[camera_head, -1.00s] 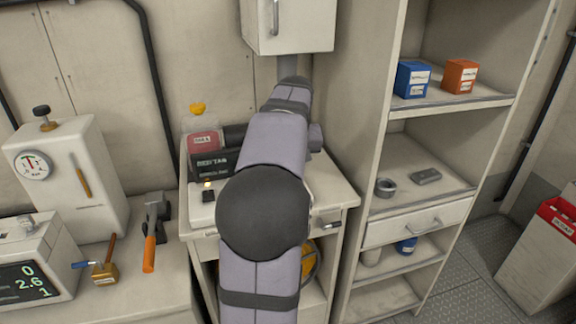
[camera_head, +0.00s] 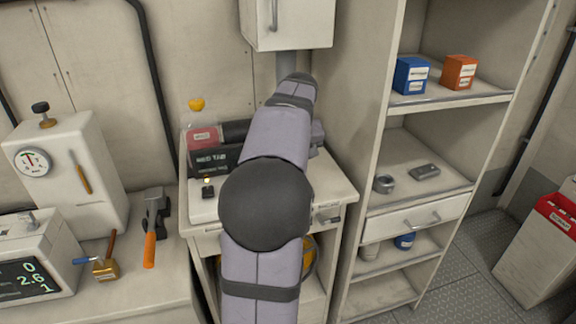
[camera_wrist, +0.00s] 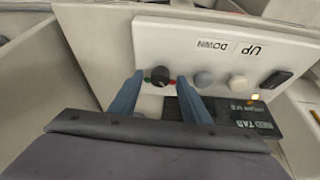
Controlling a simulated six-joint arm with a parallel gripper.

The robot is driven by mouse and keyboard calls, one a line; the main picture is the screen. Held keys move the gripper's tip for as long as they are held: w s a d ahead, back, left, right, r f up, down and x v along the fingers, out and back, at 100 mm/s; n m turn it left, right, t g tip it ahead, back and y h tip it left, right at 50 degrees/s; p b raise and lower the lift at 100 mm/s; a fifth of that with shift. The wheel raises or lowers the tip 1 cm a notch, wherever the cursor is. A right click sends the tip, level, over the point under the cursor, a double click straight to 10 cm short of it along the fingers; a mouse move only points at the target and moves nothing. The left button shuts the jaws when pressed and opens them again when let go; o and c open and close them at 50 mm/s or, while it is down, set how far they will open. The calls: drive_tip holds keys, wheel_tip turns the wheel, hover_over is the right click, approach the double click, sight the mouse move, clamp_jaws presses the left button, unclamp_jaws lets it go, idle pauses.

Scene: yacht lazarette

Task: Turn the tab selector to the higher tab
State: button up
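In the wrist view, a pale panel (camera_wrist: 215,58) carries a black round knob (camera_wrist: 160,76), likely the tab selector, with a green mark on its left and a red mark on its right. My gripper (camera_wrist: 160,76) is open, its two blue fingers on either side of this knob with gaps showing; I cannot tell how deep they reach. A dark display (camera_wrist: 250,119) reads "RED TAB"; it also shows in the head view (camera_head: 208,159). "UP" and "DOWN" labels appear upside down on the panel. In the head view my arm hides the gripper and the knob.
Two pale knobs (camera_wrist: 203,79) (camera_wrist: 237,82), a black switch (camera_wrist: 277,78) and a lit yellow lamp (camera_wrist: 255,96) sit to the knob's right. A shelf unit (camera_head: 373,200) stands right of my arm.

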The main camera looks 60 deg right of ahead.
drive_tip(key=shift+r, duration=0.1)
drive_tip(key=v, duration=0.7)
idle(0.5)
drive_tip(key=w+a+f+n+p, duration=0.1)
drive_tip(key=w+a, duration=0.3)
drive_tip(key=w+a+f+n+p, duration=0.1)
drive_tip(key=w+a+p, duration=0.1)
drive_tip(key=w+a, duration=0.2)
drive_tip(key=w+a+f+n+y+p, duration=0.1)
drive_tip(key=w+a+p, duration=0.1)
drive_tip(key=w+a, duration=0.2)
drive_tip(key=shift+w+a+f+n, duration=0.1)
drive_tip(key=shift+a+n, duration=0.1)
drive_tip(key=shift+a, duration=0.3)
drive_tip(key=shift+w+a+f+n, duration=0.1)
drive_tip(key=shift+a+n, duration=0.1)
drive_tip(key=shift+a, duration=0.35)
drive_tip(key=a+f+n+y+p, duration=0.1)
drive_tip(key=a+f+n+p, duration=0.2)
drive_tip(key=a, duration=0.8)
drive_tip(key=a+f+n+y+p, duration=0.15)
drive_tip(key=a+f, duration=0.25)
drive_tip(key=a, duration=0.7)
drive_tip(key=s+a+f+n+g+b, duration=0.1)
drive_tip(key=s+a+f+g, duration=0.2)
drive_tip(key=s+a+f, duration=0.5)
drive_tip(key=shift+s+f+b, duration=0.25)
drive_tip(key=shift+s+b, duration=0.1)
drive_tip(key=shift+s, duration=0.55)
